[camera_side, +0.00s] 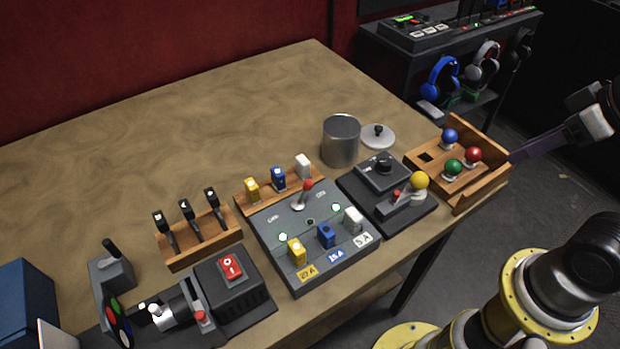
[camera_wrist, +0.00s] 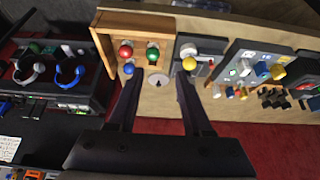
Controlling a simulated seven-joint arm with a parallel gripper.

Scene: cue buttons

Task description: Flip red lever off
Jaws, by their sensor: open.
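A lever with a red knob (camera_side: 307,186) stands up, tilted, on the grey fuse panel (camera_side: 275,222) in the middle of the side view. In the wrist view the panel (camera_wrist: 232,54) is at the right, where I cannot make out its lever clearly. Another red ball knob (camera_side: 473,154) stands in the wooden box at the right, beside a blue ball (camera_side: 450,136) and a green ball (camera_side: 454,167). My gripper (camera_side: 516,155) is at the right edge, by the wooden box and away from the fuse panel. In the wrist view its fingers (camera_wrist: 158,78) are apart and empty.
A yellow-knobbed lever unit (camera_side: 420,180) stands between panel and wooden box (camera_side: 488,187). A metal pot (camera_side: 341,142) and its lid (camera_side: 378,140) are behind. Black switches (camera_side: 187,212) and a red rocker switch box (camera_side: 231,266) are left. The table's back left is clear.

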